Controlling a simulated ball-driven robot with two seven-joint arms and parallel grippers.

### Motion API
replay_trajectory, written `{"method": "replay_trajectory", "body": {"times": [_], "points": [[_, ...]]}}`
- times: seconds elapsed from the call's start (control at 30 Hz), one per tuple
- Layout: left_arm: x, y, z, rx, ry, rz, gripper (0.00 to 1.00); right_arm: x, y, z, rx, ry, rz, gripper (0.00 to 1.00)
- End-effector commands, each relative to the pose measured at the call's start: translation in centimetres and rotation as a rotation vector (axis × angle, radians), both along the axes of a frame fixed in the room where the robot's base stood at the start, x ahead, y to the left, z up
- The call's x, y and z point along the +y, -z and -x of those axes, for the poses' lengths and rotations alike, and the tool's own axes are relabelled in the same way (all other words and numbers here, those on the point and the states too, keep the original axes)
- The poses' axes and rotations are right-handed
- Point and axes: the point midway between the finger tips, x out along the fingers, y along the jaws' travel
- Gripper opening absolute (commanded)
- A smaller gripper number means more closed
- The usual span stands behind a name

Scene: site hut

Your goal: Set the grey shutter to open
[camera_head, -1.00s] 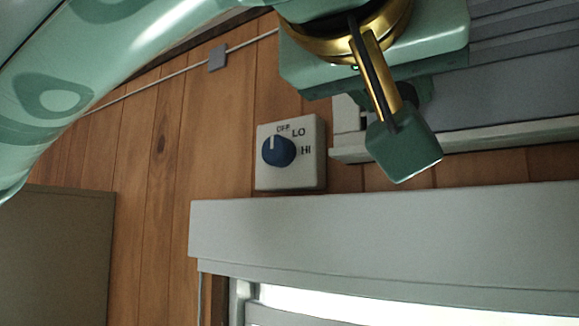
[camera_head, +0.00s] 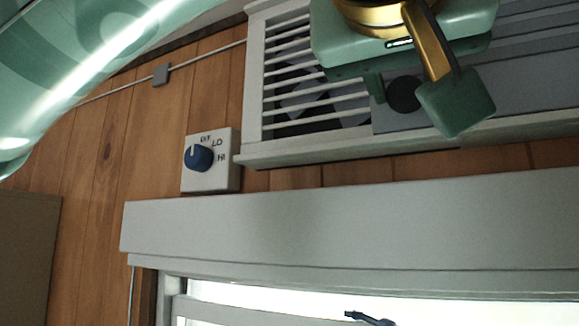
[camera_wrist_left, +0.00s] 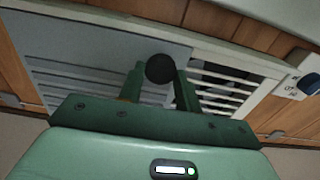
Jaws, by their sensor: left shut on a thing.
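The grey shutter (camera_head: 530,95) is a flat sliding panel with ridges in a pale vent frame on the wall. Its dark round knob (camera_head: 404,95) is between the fingers of my left gripper (camera_head: 415,96), which is shut on it. In the left wrist view the knob (camera_wrist_left: 160,68) sits between the two green fingers of the gripper (camera_wrist_left: 159,85). The shutter (camera_wrist_left: 95,45) covers the vent on the knob's left there, and bare slats (camera_wrist_left: 225,90) show on its right. In the head view, bare slats (camera_head: 315,100) show left of the shutter. My right gripper is not in view.
A white dial box (camera_head: 228,165) with a blue knob is on the wood wall, left of the vent frame's lower corner. A grey ledge (camera_head: 340,230) runs below, above a bright window. A cable with a small grey clip (camera_head: 161,75) crosses the wall.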

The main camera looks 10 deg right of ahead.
Motion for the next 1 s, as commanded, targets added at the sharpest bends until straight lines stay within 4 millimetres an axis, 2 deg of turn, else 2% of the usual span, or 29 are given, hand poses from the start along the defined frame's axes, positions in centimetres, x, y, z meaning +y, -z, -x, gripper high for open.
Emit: {"method": "replay_trajectory", "body": {"times": [0.07,0.1,0.13,0.17,0.43,0.57,0.67,1.0], "points": [[-0.1,0.0,0.2,0.000,0.006,0.000,0.00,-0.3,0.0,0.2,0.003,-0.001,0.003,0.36],[-0.1,0.0,0.2,0.000,0.006,0.000,0.45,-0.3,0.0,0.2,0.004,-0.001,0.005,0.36],[-0.1,0.0,0.2,0.000,0.006,0.000,0.53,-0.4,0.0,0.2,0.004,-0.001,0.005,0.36],[-0.1,0.0,0.2,0.000,0.006,0.000,0.55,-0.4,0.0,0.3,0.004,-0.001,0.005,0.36],[0.0,0.0,0.2,0.000,0.004,0.000,0.55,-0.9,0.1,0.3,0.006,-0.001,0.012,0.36],[0.6,0.2,1.1,-0.002,0.004,0.002,0.55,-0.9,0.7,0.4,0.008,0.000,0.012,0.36],[1.6,0.4,2.7,-0.004,0.005,0.001,0.55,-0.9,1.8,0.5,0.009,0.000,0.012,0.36],[6.6,0.3,10.3,-0.004,0.004,0.001,0.55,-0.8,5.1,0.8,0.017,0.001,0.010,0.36]]}}
